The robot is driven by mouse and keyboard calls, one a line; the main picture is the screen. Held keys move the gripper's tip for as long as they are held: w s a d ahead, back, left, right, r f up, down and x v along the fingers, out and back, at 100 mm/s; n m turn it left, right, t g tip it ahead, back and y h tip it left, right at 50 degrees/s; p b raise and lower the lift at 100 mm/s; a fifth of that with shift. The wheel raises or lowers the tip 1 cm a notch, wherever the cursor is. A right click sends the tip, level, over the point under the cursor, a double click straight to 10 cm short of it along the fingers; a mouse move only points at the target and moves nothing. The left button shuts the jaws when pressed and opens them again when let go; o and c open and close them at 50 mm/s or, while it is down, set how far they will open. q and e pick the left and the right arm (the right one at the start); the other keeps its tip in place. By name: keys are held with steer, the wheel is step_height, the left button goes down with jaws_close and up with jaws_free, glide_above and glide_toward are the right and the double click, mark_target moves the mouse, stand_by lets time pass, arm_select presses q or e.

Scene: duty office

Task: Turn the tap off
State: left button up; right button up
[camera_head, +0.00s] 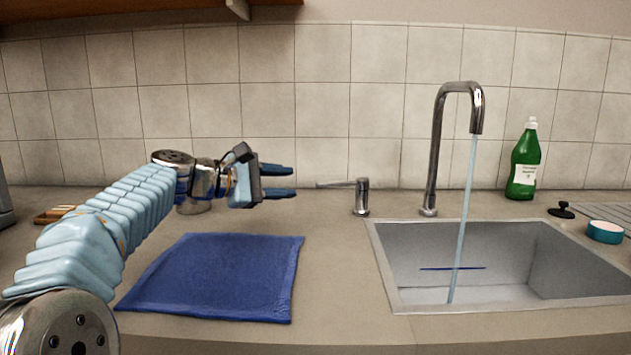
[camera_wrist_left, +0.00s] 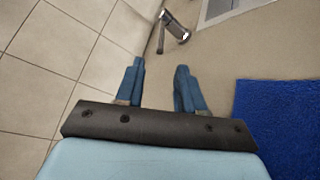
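The chrome tap spout (camera_head: 437,140) rises behind the sink, and a stream of water (camera_head: 465,210) runs from it into the basin. The tap's lever handle (camera_head: 361,195) stands on the counter left of the spout, with its thin lever pointing left. My left gripper (camera_head: 293,181) is open and empty, left of the lever and apart from it, with its fingers pointing right. In the left wrist view the handle (camera_wrist_left: 174,28) shows beyond the two spread blue fingertips (camera_wrist_left: 159,70). My right gripper is not in view.
The grey sink (camera_head: 382,265) is at the right, with a thin blue item in it. A blue cloth (camera_head: 220,275) lies on the counter below my left arm. A green bottle (camera_head: 524,165), a black plug (camera_head: 562,210) and a teal tub (camera_head: 605,231) stand at the right. A tiled wall is behind.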

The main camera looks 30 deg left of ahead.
mark_target(326, 184)
arm_select(q)
steer(key=p+x, duration=0.2)
steer(key=x, duration=0.9)
steer(key=shift+w+d, duration=0.3)
steer(key=shift+w, duration=0.05)
steer(key=shift+w+d+f+p, duration=0.25)
steer(key=shift+w+p, duration=0.1)
steer(key=shift+w, duration=0.25)
jaws_close()
